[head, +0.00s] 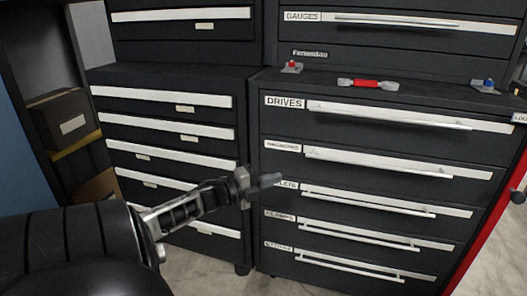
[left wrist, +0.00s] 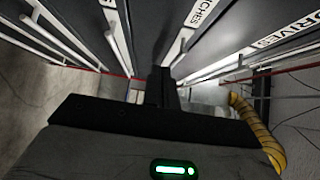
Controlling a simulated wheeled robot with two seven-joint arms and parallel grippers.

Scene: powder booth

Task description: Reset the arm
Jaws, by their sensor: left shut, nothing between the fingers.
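My left arm comes in from the lower left in the head view. Its gripper (head: 268,181) is shut and empty, in front of the cabinet with labelled drawers (head: 370,150). It overlaps part of a drawer label there; I cannot tell whether it touches the drawer front. In the left wrist view the shut fingers (left wrist: 162,85) show as a dark block at the middle, with drawer fronts and bar handles beyond. My right gripper is in neither view.
A second drawer cabinet (head: 165,135) stands to the left, beside a shelf with a box (head: 66,120). A red-handled tool (head: 367,83) and small red (head: 291,67) and blue (head: 487,85) items lie on the ledge. A yellow hose (left wrist: 258,130) shows in the wrist view.

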